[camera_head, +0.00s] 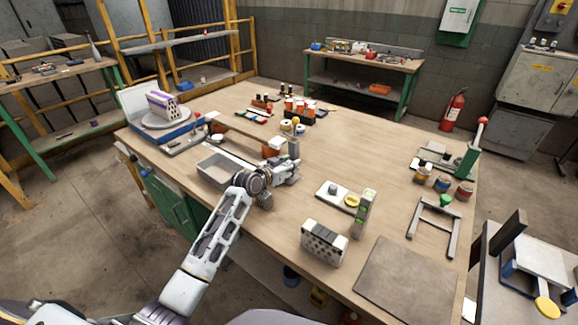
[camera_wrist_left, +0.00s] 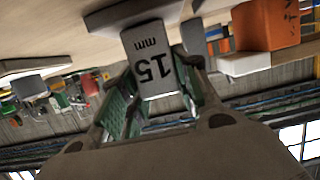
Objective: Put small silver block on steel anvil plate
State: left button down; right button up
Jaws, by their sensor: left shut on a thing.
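The small silver block (camera_wrist_left: 152,62), marked "15 mm", is between the green-lined fingers of my left gripper (camera_wrist_left: 158,92) in the left wrist view. The gripper is shut on it. A dark grey flat plate (camera_wrist_left: 112,16), which looks like the steel anvil plate, lies at the block's far end. I cannot tell whether block and plate touch. The block and plate are not clear there. My right gripper is not in view.
An orange box (camera_wrist_left: 266,24) is close to the gripper. A grey tray (camera_head: 213,171) stands left of it on the wooden bench. To the right are a white plate (camera_head: 338,194), a green-marked upright block (camera_head: 365,214) and a holed block (camera_head: 324,243). The bench's far right middle is fairly clear.

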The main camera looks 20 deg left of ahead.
pick_arm(q)
jog(key=shift+f, duration=0.1)
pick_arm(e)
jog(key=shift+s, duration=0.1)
pick_arm(q)
jog(key=c, duration=1.1)
grip_release()
jog(key=shift+o, duration=0.2)
jog(key=shift+v, duration=1.25)
jog(key=v, duration=0.5)
jog(key=shift+p, duration=0.4)
jog(key=shift+v, duration=2.25)
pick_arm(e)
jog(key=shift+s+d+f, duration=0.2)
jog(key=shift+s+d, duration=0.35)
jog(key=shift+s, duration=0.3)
